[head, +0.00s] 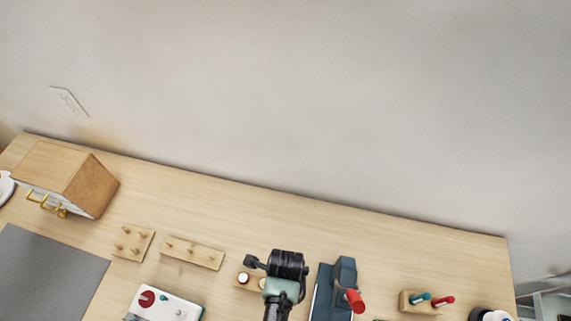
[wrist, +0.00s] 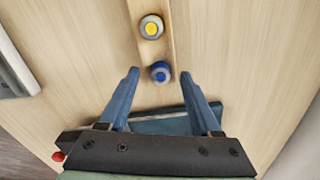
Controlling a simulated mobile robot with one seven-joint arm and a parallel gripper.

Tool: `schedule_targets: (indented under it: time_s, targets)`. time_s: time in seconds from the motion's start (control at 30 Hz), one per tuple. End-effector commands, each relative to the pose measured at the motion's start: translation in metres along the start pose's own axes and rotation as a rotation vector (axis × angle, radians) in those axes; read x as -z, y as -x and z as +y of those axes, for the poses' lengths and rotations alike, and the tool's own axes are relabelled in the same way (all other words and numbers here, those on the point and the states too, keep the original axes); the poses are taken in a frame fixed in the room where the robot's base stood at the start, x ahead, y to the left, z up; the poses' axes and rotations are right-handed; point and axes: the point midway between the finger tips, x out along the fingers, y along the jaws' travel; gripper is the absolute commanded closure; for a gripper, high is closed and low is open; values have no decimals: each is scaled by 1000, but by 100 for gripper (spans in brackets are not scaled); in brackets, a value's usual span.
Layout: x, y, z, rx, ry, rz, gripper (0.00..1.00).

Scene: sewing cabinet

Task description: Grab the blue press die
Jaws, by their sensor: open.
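The blue press die (wrist: 160,71) shows in the wrist view as a small round piece with a blue top and grey rim, on a narrow wooden holder (wrist: 164,50). My gripper (wrist: 159,72) is open, with one blue finger on each side of the die and gaps visible between. I cannot tell how far above the die the fingertips are. A similar die with a yellow top (wrist: 151,27) sits on the same holder, beyond the fingertips. In the head view my arm covers the right part of the holder (head: 251,286), and the blue die is not discernible.
A dark blue press (head: 343,275) with a red handle (head: 355,300) stands right of my arm. Wooden peg racks (head: 193,253) and a white-topped device (head: 165,304) lie to the left. A block with screwdriver-like handles (head: 426,301) is farther right. The back strip of tabletop is clear.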

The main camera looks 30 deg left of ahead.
Motion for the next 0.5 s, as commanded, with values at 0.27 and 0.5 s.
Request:
schedule_targets:
  time_s: [0.27, 0.5]
  targets:
    - [0, -3, 0, 1, 0, 0, 35]
    - [0, -3, 0, 1, 0, 0, 77]
